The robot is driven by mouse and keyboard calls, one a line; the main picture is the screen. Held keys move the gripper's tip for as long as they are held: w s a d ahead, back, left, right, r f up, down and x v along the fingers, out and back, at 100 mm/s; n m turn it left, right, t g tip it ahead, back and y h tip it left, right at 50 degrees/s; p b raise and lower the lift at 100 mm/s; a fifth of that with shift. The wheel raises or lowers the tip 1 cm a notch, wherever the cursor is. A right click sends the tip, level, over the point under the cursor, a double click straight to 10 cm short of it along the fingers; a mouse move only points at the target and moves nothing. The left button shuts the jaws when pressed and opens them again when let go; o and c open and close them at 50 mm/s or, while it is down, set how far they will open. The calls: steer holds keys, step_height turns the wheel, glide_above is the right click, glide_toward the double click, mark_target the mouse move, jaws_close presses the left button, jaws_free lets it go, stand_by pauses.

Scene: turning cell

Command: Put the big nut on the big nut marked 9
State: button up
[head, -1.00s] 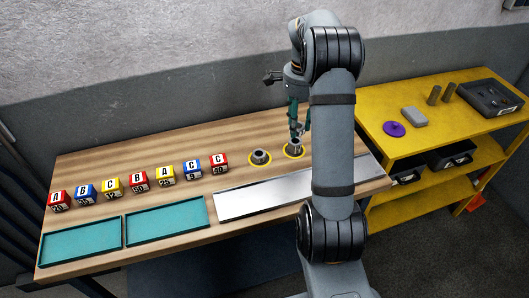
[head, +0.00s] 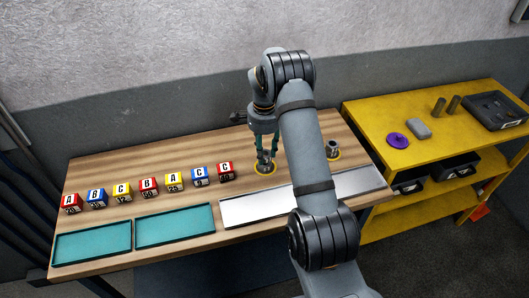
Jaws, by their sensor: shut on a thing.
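My gripper (head: 266,158) has green fingers pointing down and is shut on a small grey metal piece (head: 265,168), which looks like the big nut. It is low over the left yellow ring mark (head: 257,170) on the wooden bench. The fingers partly cover the piece, and I cannot tell whether it rests on the bench or on another nut. A second grey metal piece (head: 332,148) stands upright on the right yellow ring mark. No 9 is readable on either metal piece; one blue and white block (head: 199,177) seems to carry a 9.
Several lettered, numbered blocks (head: 149,187) stand in a row at left. Two teal trays (head: 174,225) and a bare metal plate (head: 255,208) lie along the front. My arm hides bench between the rings. A yellow shelf (head: 440,150) stands at right.

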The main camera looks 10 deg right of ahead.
mark_target(265, 153)
steer(key=shift+f, duration=0.9)
steer(key=shift+f, duration=0.15)
steer(key=o, duration=1.3)
steer(key=shift+r+p, duration=0.3)
steer(key=shift+w+r+b, duration=0.15)
steer(key=shift+r+b, duration=0.2)
step_height(265, 153, up, 11)
steer(key=b, duration=0.1)
